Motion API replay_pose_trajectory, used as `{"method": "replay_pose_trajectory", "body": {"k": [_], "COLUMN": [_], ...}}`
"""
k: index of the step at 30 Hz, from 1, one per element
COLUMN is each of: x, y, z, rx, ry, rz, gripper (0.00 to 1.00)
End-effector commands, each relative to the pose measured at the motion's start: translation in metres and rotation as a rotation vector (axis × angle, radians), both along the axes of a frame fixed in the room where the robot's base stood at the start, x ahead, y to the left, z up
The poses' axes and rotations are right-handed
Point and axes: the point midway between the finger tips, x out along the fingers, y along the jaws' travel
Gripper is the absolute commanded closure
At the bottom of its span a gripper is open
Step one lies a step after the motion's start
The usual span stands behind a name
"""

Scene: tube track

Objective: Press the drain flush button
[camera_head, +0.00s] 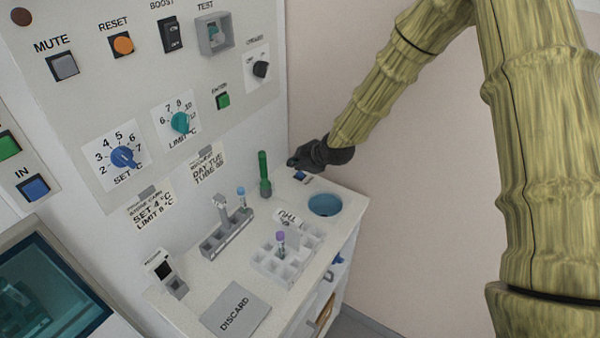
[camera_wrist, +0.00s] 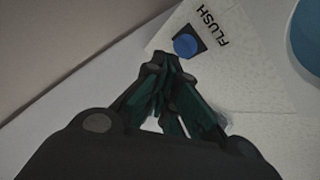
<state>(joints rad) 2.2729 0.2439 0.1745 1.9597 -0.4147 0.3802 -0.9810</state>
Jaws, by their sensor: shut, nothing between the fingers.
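The flush button is a round blue cap on a dark square base. It lies on the white counter near the back right corner and shows in the wrist view (camera_wrist: 185,44), beside the word FLUSH. In the head view the blue button (camera_head: 301,175) is partly hidden by my gripper. My gripper (camera_head: 294,162) is shut and empty. In the wrist view its dark green fingertips (camera_wrist: 160,62) are just short of the button in the picture, and I cannot tell whether they touch it. The blue round drain basin (camera_head: 325,204) is to the right of the button.
A green tube (camera_head: 264,174) stands left of my gripper. A grey rack (camera_head: 228,232), a white rack (camera_head: 280,262) with a purple-capped tube and a DISCARD mat (camera_head: 235,308) are on the counter. The control panel (camera_head: 140,90) rises behind. A plain wall (camera_head: 400,180) is at right.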

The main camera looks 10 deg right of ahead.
Motion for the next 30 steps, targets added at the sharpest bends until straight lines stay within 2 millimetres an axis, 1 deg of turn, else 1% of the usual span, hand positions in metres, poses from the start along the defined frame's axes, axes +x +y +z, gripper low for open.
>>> {"method": "replay_pose_trajectory", "body": {"k": [9, 13, 30], "x": [0.0, 0.0, 0.0], "y": [0.0, 0.0, 0.0], "z": [0.001, 0.005, 0.047], "rx": [0.0, 0.0, 0.001], "ry": [0.0, 0.0, -0.001], "rz": [0.0, 0.0, 0.0], "gripper": [1.0, 1.0, 1.0]}}
